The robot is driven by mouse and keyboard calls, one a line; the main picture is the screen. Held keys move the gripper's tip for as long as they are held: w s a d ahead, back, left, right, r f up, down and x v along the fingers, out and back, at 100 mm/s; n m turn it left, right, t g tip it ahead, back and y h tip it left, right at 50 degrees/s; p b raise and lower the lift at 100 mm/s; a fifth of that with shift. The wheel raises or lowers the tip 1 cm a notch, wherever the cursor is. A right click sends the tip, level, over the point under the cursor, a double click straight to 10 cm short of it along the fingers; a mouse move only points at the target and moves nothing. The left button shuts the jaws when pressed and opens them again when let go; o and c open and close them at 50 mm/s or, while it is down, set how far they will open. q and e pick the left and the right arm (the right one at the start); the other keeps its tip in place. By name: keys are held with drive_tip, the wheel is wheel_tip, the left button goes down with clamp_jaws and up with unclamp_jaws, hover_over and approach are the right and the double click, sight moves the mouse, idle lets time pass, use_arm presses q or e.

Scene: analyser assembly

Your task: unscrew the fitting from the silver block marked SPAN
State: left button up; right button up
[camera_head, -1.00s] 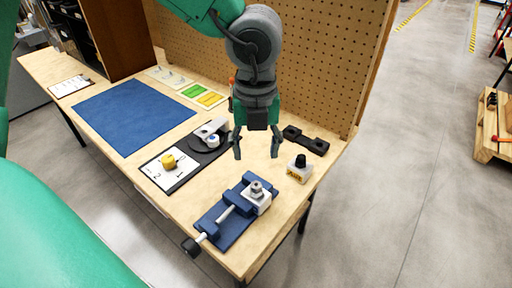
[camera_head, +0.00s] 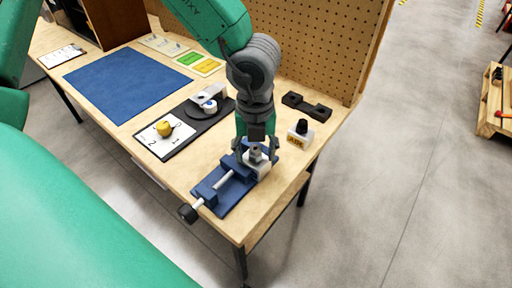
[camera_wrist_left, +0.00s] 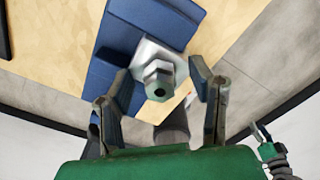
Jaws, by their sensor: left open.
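The silver block (camera_head: 263,170) sits in the jaws of a blue vise (camera_head: 224,196) near the front edge of the bench; its marking is not readable. The grey hex fitting (camera_head: 256,154) stands upright on top of the block. In the left wrist view the fitting (camera_wrist_left: 158,84) shows its dark bore, above the block (camera_wrist_left: 160,56). My left gripper (camera_head: 257,148) points down over the block, open, with one finger on each side of the fitting. In the left wrist view, the fingertips (camera_wrist_left: 162,78) show gaps to the fitting.
A white block with a black knob and yellow label (camera_head: 300,137) stands just right of the gripper. A black holder (camera_head: 306,107) lies behind it. A blue mat (camera_head: 125,85) is clear. A pegboard (camera_head: 310,45) bounds the back.

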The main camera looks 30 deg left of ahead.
use_arm(q)
drive_tip(key=shift+c, duration=0.5)
clamp_jaws()
drive_tip(key=n, duration=0.2)
drive_tip(key=shift+n+b, duration=0.4)
drive_tip(key=shift+n, duration=0.6)
drive_tip(key=shift+n+b, duration=0.3)
drive_tip(key=shift+n, duration=0.3)
drive_tip(key=n, duration=0.2)
drive_tip(key=shift+n+b, duration=0.3)
drive_tip(key=shift+n, duration=0.1)
